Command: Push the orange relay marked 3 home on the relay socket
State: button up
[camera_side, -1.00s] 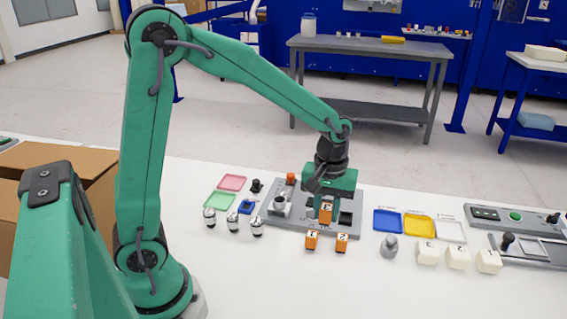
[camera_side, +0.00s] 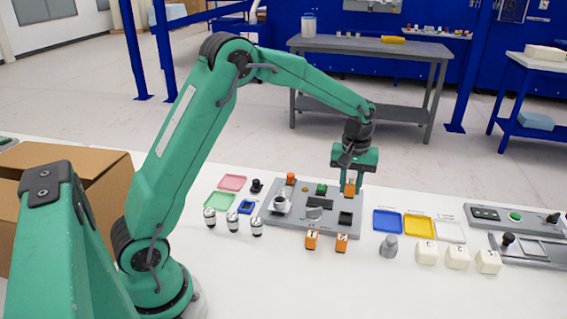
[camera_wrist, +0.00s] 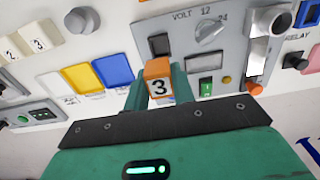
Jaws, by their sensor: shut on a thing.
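The orange relay marked 3 (camera_wrist: 158,80) is between the fingers of my gripper (camera_wrist: 158,88), its number facing the wrist camera. In the side view my gripper (camera_side: 351,187) is shut on the relay (camera_side: 350,189) at the back right corner of the grey panel (camera_side: 290,221). The relay looks upright and raised, but its exact height is unclear. A dark square recess, seemingly the relay socket (camera_side: 345,218), is at the panel's right front; it shows empty in the wrist view (camera_wrist: 160,45), apart from the relay.
Two more orange relays (camera_side: 312,240) (camera_side: 341,242) stand in front of the panel. A blue tray (camera_side: 388,221), a yellow tray (camera_side: 419,225) and a grey knobbed piece (camera_side: 389,246) are to the right. Silver-and-black cylinders (camera_side: 233,221) stand left. The panel carries a dial, green switch and cup-like fitting.

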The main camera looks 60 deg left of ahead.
jog(key=shift+f, duration=0.15)
jog(key=shift+f, duration=2.95)
jog(key=shift+f, duration=0.85)
jog(key=o, duration=1)
jog(key=shift+o, duration=0.2)
jog(key=shift+r, duration=0.1)
jog(key=shift+r, duration=3.8)
